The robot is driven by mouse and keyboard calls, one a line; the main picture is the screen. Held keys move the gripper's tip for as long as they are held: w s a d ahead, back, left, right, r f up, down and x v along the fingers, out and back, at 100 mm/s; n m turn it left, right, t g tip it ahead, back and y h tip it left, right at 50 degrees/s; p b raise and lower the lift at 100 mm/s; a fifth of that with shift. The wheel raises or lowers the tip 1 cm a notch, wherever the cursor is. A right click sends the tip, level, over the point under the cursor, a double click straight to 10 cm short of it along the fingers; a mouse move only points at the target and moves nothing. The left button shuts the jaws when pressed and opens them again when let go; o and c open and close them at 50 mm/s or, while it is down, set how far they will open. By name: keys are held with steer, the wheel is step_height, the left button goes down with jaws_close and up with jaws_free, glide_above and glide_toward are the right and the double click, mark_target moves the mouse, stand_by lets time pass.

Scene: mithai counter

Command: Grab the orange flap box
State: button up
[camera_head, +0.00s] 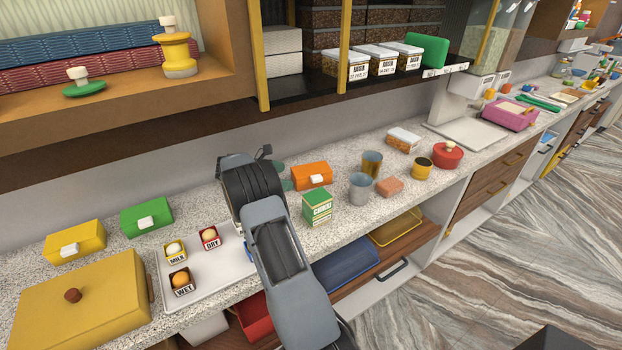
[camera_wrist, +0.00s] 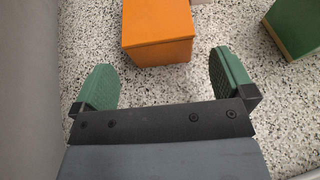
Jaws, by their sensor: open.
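The orange flap box (camera_head: 311,177) stands on the speckled counter with a white tab on its front. In the wrist view the orange box (camera_wrist: 158,35) lies just ahead of my gripper, between the lines of its two fingers. My gripper (camera_wrist: 165,82) is open and empty, with green finger pads apart on either side. The box is not between the pads; a strip of counter shows there. In the head view my arm hides most of my gripper (camera_head: 282,175), which is just left of the box.
A green and white carton (camera_head: 317,207) stands in front of the orange box. A white tray (camera_head: 222,265) with small labelled boxes lies left of my arm. A wall runs behind.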

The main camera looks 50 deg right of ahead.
mark_target(293, 177)
steer(key=shift+p+x, duration=0.6)
steer(key=shift+x, duration=2.9)
steer(key=shift+r, duration=0.1)
steer(key=c, duration=0.9)
